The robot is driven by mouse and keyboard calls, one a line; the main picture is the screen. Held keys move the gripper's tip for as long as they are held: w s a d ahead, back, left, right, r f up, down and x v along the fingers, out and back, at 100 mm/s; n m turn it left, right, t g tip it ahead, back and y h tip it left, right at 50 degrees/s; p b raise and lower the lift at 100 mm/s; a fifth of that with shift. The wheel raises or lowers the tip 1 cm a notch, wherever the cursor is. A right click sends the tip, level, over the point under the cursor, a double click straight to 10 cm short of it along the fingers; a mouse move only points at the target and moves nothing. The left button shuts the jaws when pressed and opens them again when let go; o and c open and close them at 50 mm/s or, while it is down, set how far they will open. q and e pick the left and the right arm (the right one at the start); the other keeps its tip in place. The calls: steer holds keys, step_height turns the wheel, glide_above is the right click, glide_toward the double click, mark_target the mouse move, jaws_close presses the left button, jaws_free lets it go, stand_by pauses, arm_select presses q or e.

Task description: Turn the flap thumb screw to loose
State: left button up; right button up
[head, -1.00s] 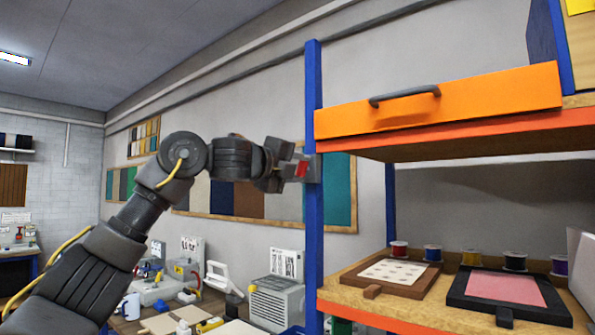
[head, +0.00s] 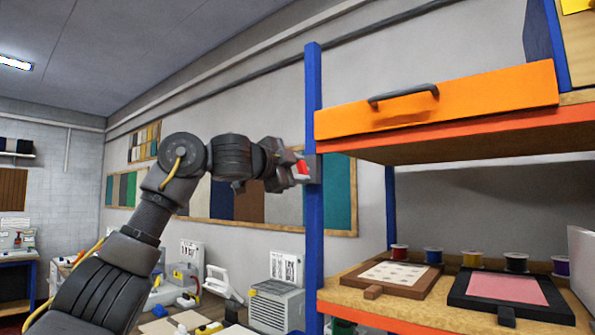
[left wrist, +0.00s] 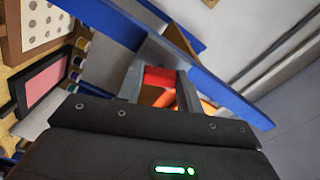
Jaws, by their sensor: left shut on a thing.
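The orange flap (head: 440,100) with a dark handle (head: 404,94) lies across the upper shelf. The red thumb screw (head: 302,169) sits at a grey block on the blue post, left of the flap. It also shows as a red piece in the left wrist view (left wrist: 158,77). My left gripper (head: 298,170) is shut on the thumb screw, with a finger on either side. The fingers partly hide the screw, so its exact setting is hard to read. My right gripper is in neither view.
The blue post (head: 313,230) stands beside my left gripper. The lower shelf holds a brown frame (head: 395,277), a black frame with a pink panel (head: 507,288) and several thread spools. A cluttered bench is below at the left.

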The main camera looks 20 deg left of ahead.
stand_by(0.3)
arm_select(q)
steer(key=o, duration=1)
steer(key=shift+s+a+f+b, duration=0.15)
steer(key=shift+s+a+b, duration=0.05)
steer(key=shift+s+b, duration=0.3)
steer(key=b+v, duration=0.4)
steer(key=v, duration=0.5)
steer(key=shift+s+a+b, duration=0.1)
steer(key=shift+s+b, duration=0.25)
steer(key=shift+s, duration=0.05)
